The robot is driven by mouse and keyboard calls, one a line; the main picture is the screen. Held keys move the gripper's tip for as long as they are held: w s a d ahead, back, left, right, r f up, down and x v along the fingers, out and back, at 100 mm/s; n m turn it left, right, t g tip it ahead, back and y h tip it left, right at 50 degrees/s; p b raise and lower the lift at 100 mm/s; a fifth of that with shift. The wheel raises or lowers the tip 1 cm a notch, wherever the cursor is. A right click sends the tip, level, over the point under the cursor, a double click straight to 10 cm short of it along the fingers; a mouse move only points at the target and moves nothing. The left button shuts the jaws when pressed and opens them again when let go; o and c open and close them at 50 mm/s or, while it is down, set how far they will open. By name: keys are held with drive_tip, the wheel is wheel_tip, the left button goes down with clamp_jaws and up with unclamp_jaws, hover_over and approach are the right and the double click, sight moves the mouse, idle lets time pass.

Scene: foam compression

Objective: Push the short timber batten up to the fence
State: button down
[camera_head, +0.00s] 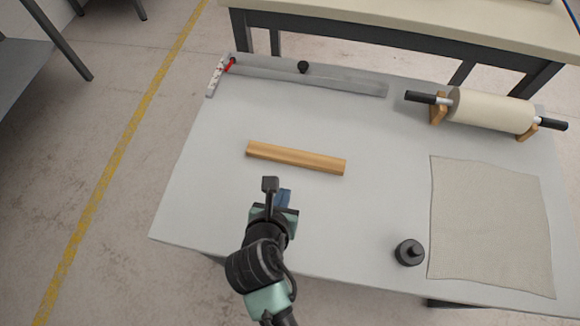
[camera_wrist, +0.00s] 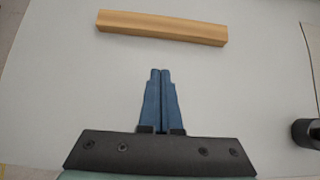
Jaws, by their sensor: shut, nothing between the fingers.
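The short timber batten (camera_head: 296,157) is a light-brown wooden bar lying flat on the grey table, a little left of centre. It slants slightly down to the right, and it also shows across the top of the wrist view (camera_wrist: 162,27). The fence (camera_head: 310,80) is a long grey bar along the table's far side, with a clear gap between it and the batten. My gripper (camera_head: 286,194) is on the near side of the batten, apart from it. In the wrist view its blue fingers (camera_wrist: 160,72) are together and empty, pointing at the batten.
A speckled strip (camera_head: 216,77) with a red piece is at the fence's left end. A roller (camera_head: 490,109), a cloth (camera_head: 490,228) and a black weight (camera_head: 409,252) are on the right. The table (camera_head: 210,165) between batten and fence is clear.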

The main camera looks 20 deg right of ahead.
sight(293, 165)
drive_tip(key=b+x, duration=0.1)
drive_tip(key=x, duration=0.5)
drive_tip(key=w, duration=0.1)
drive_tip(key=w+d, duration=0.1)
drive_tip(key=shift+w+d+r, duration=0.2)
drive_tip(key=shift+w+d, duration=0.05)
drive_tip(key=shift+d, duration=0.05)
drive_tip(key=shift+w+d, duration=0.2)
drive_tip(key=shift+w, duration=0.05)
